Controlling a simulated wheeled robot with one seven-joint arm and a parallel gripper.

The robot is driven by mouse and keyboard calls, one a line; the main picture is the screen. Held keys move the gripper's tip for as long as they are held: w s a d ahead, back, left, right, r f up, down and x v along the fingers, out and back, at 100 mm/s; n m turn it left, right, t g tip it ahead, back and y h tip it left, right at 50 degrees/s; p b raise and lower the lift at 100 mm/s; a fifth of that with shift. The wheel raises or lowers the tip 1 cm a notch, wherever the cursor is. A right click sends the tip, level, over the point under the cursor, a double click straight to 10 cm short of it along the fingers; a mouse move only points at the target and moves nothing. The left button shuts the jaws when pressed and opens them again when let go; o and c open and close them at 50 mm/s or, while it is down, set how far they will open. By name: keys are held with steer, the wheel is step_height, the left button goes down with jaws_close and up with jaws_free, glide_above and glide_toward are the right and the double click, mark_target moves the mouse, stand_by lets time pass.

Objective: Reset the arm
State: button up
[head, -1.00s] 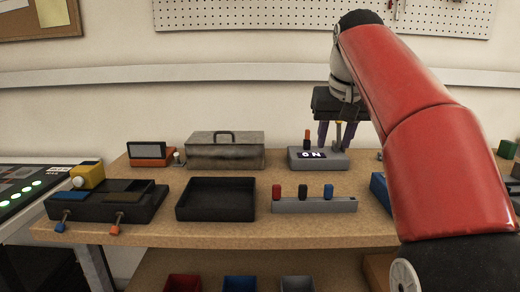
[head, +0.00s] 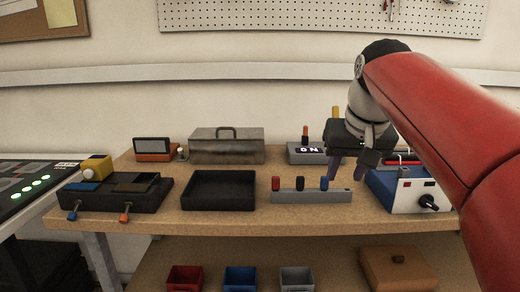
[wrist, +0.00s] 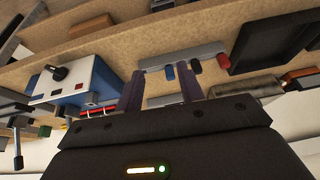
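My gripper (head: 347,172) is in the head view, at the end of my red arm, above the right part of the workbench shelf. Its two dark purple fingers point down and stand apart, with nothing between them. It hovers near the grey bar with red, black and blue pegs (head: 310,196) and left of the white and blue box with a black knob (head: 410,192). In the wrist view the fingers (wrist: 161,80) are also apart and empty, with the peg bar just beyond them. The grey "ON" switch box (head: 306,154) is partly hidden behind my gripper.
An empty black tray (head: 218,204), a grey metal toolbox (head: 227,150), an orange-framed display (head: 155,148) and a black unit with levers (head: 115,205) stand on the wooden top. Red, blue and grey bins (head: 240,278) and a brown lidded box (head: 398,270) sit on the lower shelf.

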steer(key=s+f, duration=1.8)
steer(key=f, duration=0.3)
steer(key=shift+s+a+f+t, duration=0.35)
steer(key=shift+a+f+t, duration=0.05)
steer(key=shift+a, duration=0.05)
